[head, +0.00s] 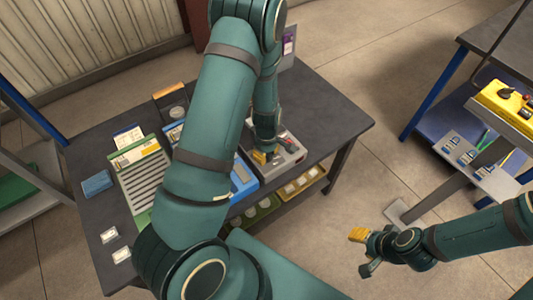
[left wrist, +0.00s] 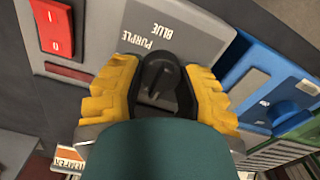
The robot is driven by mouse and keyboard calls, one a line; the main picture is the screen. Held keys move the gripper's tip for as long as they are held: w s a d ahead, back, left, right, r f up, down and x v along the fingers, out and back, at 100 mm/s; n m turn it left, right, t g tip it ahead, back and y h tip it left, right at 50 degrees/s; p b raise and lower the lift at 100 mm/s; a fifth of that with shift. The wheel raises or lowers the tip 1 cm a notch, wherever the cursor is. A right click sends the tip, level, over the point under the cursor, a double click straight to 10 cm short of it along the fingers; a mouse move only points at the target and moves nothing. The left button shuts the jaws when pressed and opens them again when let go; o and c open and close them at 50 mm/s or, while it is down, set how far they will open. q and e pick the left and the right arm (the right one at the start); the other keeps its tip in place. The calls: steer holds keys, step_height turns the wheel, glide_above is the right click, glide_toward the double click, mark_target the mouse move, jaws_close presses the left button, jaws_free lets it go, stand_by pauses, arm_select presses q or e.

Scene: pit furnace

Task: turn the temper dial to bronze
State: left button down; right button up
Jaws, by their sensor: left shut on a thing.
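The temper dial (left wrist: 158,72) is a dark knob on the grey face of a control box. The words PURPLE and BLUE show beside it in the left wrist view; the bronze mark is not visible. My left gripper (left wrist: 158,95) has its yellow fingers on both sides of the knob and is shut on it. In the head view my left gripper (head: 262,156) is at the grey control box (head: 287,150) on the table, and the arm hides part of it. My right gripper (head: 362,250) hangs over the floor at the right, away from the box; its opening is unclear.
A red I/O switch (left wrist: 55,28) sits on the box near the dial. A blue device (left wrist: 270,90) stands beside it. The dark table (head: 335,115) also holds a green-edged slotted rack (head: 150,185) and a blue block (head: 97,183). A yellow control box (head: 505,105) is far right.

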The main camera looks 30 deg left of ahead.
arm_select(q)
steer(key=shift+m, duration=0.3)
steer(key=m, duration=0.3)
steer(key=shift+m, duration=0.4)
steer(key=m, duration=0.3)
steer(key=shift+d+f+m, duration=0.1)
steer(key=shift+m, duration=0.2)
steer(key=m, duration=0.3)
steer(key=shift+w+m+b, duration=0.1)
steer(key=shift+m+b, duration=0.2)
steer(key=shift+b, duration=0.05)
steer(key=shift+d+m, duration=0.1)
steer(key=shift+m, duration=1.8)
steer(key=c, duration=0.6)
jaws_free()
